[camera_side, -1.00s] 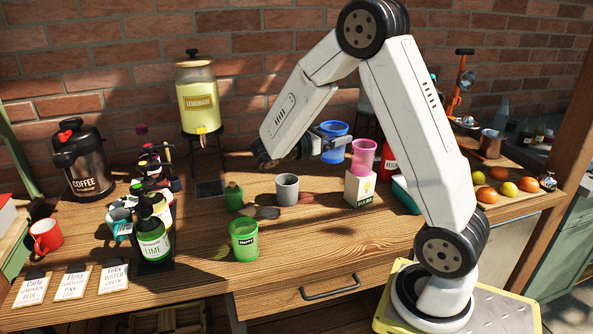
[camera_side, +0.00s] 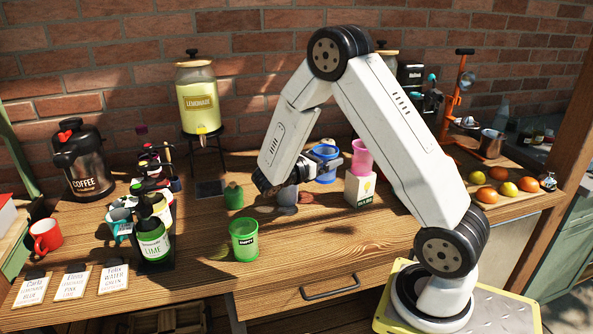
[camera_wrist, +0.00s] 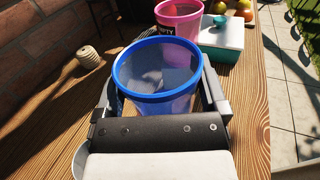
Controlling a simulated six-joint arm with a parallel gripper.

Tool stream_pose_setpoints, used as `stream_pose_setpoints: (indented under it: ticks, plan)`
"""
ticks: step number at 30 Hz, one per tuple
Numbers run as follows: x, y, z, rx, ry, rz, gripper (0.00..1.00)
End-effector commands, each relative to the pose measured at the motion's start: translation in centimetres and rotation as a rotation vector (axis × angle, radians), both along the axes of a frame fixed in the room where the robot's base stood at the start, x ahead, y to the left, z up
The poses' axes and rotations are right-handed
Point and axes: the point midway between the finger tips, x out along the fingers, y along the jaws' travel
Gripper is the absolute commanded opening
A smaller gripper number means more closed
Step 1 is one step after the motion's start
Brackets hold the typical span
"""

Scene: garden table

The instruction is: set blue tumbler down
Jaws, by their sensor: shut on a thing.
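The blue tumbler (camera_side: 325,163) is held upright in my gripper (camera_side: 314,166). In the wrist view the tumbler (camera_wrist: 160,80) stands between the two fingers of my gripper (camera_wrist: 160,95), with its open rim facing the camera. The tumbler looks empty of drink. It is low over the wooden table, or touching it; its base is hidden, so I cannot tell which. A pink tumbler (camera_side: 362,157) stands just to its right, on or behind a small white carton (camera_side: 360,189).
A grey cup (camera_side: 287,200) is partly hidden below my gripper. A lemonade dispenser (camera_side: 197,95) stands at the back. Bare table (camera_side: 330,235) lies in front.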

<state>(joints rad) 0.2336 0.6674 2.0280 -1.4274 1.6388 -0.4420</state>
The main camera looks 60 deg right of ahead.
Motion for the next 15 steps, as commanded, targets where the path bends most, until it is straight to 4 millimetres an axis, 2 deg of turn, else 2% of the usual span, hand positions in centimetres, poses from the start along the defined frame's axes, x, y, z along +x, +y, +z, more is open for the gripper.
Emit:
stream_pose_setpoints:
  ticks: [1,6,15]
  plan:
    - [0.0,0.0,-0.8,0.001,0.002,0.000,0.33]
    - [0.0,0.0,-2.5,0.000,0.000,0.000,0.33]
    - [0.0,0.0,-3.1,-0.001,-0.003,0.000,0.33]
